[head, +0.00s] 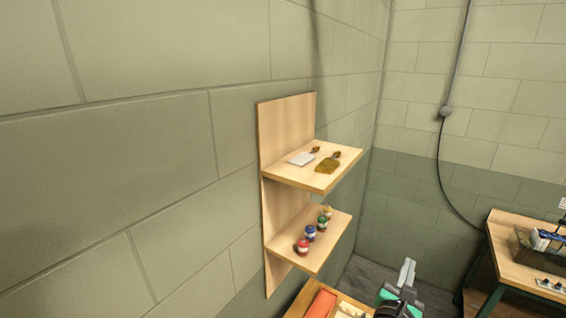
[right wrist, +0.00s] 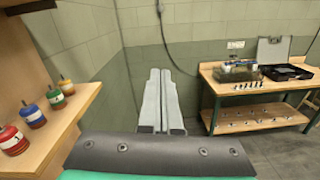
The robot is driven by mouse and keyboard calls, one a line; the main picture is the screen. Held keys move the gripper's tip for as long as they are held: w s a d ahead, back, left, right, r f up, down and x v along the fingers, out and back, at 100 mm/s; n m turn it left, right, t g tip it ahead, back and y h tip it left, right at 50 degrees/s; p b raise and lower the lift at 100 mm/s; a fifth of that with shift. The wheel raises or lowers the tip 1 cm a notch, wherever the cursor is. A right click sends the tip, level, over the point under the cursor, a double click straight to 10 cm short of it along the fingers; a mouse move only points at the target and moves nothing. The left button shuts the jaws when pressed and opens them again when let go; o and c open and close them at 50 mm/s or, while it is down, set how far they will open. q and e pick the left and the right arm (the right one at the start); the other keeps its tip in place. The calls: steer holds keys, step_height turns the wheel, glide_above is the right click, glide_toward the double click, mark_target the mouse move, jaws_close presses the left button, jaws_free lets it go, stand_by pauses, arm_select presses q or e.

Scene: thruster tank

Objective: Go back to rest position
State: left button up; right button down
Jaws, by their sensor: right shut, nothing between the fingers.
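My right gripper (head: 406,272) shows at the bottom right of the head view, in front of and below the wooden wall shelf (head: 285,130). It also shows in the right wrist view (right wrist: 161,100), with its two grey fingers side by side, shut and empty. It touches nothing that I can see. My left gripper is not in view.
The shelf's upper board holds two scrapers (head: 327,163); its lower board holds several small paint jars (head: 303,245). A wooden tray (head: 296,308) with an orange item sits below. A workbench (right wrist: 260,92) with a black case stands right; floor between is clear.

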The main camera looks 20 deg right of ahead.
steer(key=s+a+r+m+t+y, duration=0.1)
steer(key=a+r+m+t, duration=0.3)
steer(key=r, duration=0.6)
steer(key=s+a+r+m+t+y, duration=0.2)
steer(key=a+r+m, duration=0.25)
steer(key=r, duration=0.45)
steer(key=s+a+r+m+t+y, duration=0.1)
steer(key=a+r+m+t, duration=0.3)
steer(key=r, duration=0.6)
steer(key=s+a+r+m+t+y, duration=0.5)
steer(key=s+a+r+m+y, duration=0.4)
steer(key=s+m+y, duration=0.1)
steer(key=shift+s+r+t+y, duration=0.4)
steer(key=shift+s+y, duration=0.45)
steer(key=shift+y, duration=0.25)
steer(key=shift+m, duration=0.25)
